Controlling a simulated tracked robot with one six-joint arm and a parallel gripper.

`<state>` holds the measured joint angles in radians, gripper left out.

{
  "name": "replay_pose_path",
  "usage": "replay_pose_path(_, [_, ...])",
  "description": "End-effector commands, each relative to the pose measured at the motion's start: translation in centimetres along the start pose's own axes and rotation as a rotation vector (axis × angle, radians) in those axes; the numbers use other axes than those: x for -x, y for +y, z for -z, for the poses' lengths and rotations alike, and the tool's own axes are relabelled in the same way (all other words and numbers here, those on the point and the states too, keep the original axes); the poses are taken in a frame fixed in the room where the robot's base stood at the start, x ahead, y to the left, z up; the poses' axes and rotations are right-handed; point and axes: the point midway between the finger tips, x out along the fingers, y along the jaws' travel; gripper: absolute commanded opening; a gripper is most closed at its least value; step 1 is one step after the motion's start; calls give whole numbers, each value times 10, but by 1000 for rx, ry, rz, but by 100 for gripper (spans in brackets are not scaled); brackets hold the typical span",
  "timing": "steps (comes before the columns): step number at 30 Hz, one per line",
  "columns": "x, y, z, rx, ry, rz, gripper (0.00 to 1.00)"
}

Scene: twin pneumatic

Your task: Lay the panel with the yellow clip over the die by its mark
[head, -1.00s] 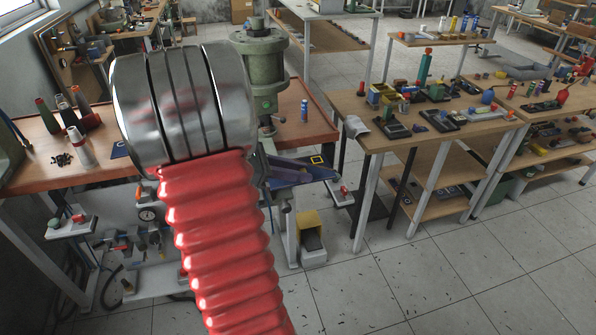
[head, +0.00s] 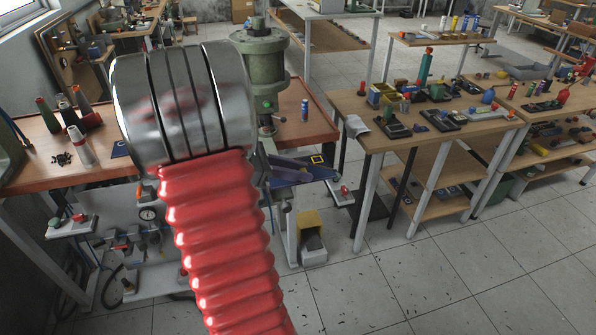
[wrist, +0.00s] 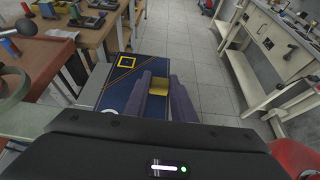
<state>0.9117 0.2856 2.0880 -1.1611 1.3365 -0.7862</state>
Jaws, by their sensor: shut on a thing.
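The dark blue panel (wrist: 125,83) carries a yellow square outline near its far left corner. It also shows in the head view (head: 296,169), in front of the green press, partly hidden by my arm. My gripper (wrist: 163,84) is shut on the yellow clip (wrist: 159,87), which shows between its two fingers at the panel's near part. The panel is held off the floor beside the bench. I cannot make out the die; the area under the press is largely blocked by my arm.
The green press (head: 261,75) stands on the brown bench (head: 312,126). A wooden table (head: 371,139) crowded with small parts is to the right. A yellow and dark bin (head: 308,222) stands below. Open floor lies at the lower right.

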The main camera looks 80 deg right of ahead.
Motion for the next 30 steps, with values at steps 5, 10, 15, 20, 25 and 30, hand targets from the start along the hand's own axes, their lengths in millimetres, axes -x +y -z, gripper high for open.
replay_pose_path(5, [-1,0,1,-1,0,1,1])
replay_pose_path(10, [-2,0,2,-1,0,1,1])
replay_pose_path(15, [-2,0,3,-1,0,1,1])
replay_pose_path(20, [-3,0,5,0,0,1,1])
replay_pose_path(25, [-3,0,4,-1,0,1,35])
replay_pose_path(30, [-3,0,4,-1,0,1,45])
